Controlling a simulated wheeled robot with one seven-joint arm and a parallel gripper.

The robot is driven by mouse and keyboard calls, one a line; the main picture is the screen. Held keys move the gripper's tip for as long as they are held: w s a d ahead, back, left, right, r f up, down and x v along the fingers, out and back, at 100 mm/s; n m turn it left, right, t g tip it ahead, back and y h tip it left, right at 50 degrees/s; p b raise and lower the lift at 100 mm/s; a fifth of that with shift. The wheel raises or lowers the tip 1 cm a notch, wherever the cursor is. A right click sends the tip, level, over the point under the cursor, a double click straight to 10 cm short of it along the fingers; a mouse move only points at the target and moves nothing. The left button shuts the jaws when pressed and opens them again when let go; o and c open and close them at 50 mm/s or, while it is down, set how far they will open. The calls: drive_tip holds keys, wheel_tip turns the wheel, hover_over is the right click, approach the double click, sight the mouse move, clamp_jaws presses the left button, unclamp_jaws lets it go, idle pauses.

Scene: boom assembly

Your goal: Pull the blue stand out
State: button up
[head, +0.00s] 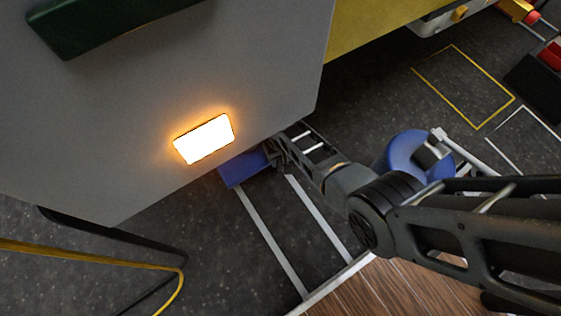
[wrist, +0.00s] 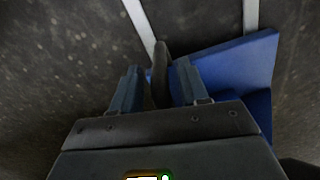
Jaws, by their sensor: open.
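The blue stand (head: 243,168) is on the dark floor, partly hidden under the grey box-like body (head: 200,60). In the wrist view its flat blue part (wrist: 240,62) lies to the right of my gripper (wrist: 157,75). A dark upright bar (wrist: 160,75) shows between the two fingers, with space on either side. I cannot tell for sure whether the bar belongs to the stand. My gripper is open. In the head view the gripper (head: 275,150) is beside the stand's right end, and its fingertips are largely hidden.
A lit lamp (head: 204,139) and a dark green bar (head: 120,22) are on the grey body above the stand. White floor lines (head: 270,240) run from the stand toward a wood-coloured surface (head: 380,290). A yellow cable (head: 90,252) lies at the left. The floor between the white lines is clear.

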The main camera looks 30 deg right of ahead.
drive_tip(key=shift+f+b, duration=0.3)
drive_tip(key=shift+f, duration=0.55)
clamp_jaws()
drive_tip(key=shift+d, duration=0.1)
